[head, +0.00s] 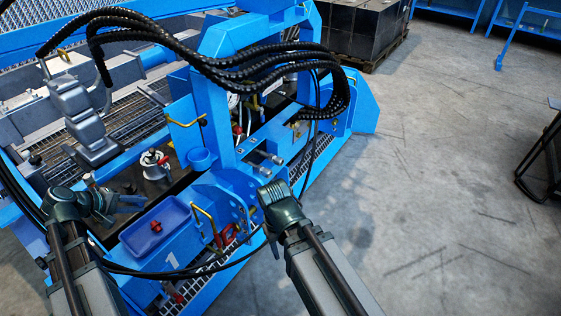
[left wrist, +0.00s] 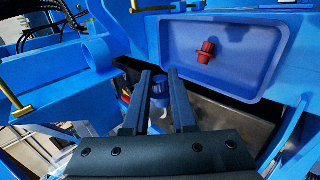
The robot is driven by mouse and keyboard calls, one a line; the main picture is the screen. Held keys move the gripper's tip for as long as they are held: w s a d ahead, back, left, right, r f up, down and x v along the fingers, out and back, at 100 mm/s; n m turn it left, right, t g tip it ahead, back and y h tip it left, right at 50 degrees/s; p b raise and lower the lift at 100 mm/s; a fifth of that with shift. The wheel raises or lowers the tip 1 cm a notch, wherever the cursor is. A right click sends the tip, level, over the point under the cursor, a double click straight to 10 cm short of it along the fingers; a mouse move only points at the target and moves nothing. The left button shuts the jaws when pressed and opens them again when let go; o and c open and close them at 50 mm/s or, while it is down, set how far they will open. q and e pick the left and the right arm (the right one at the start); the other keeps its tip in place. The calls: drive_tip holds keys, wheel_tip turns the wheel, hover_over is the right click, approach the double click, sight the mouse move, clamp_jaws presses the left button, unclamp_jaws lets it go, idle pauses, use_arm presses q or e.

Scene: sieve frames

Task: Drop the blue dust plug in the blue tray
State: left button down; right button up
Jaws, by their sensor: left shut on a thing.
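The blue tray (head: 178,216) sits on the blue frame, right of my left gripper (head: 132,202) in the head view. A red plug (head: 156,226) lies in it. In the left wrist view the tray (left wrist: 240,68) is beyond the fingers and to the right, with the red plug (left wrist: 205,50) inside. My left gripper (left wrist: 166,84) is shut on the blue dust plug (left wrist: 160,88), held beside the tray, not over it. The plug is hard to make out in the head view. My right gripper (head: 275,192) is right of the tray; its fingertips are hidden.
A blue round cup (head: 201,158) is fixed behind the tray. Yellow handles (head: 207,222) stand close to the tray's right. Black hoses (head: 215,65) arch over the frame, and a thin black cable runs in front of the tray. Grey floor (head: 440,170) is open at right.

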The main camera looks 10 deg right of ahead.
use_arm(q)
wheel_tip(320, 180, down, 6)
drive_tip(key=b, duration=0.5)
drive_tip(key=shift+b, duration=0.35)
drive_tip(key=c, duration=0.6)
unclamp_jaws()
drive_tip(key=shift+c, duration=0.2)
drive_tip(key=p+v, duration=0.9)
drive_tip(key=v, duration=0.4)
drive_tip(key=shift+s+r+p, duration=0.25)
drive_tip(key=shift+r+p, duration=0.1)
drive_tip(key=shift+p, duration=0.05)
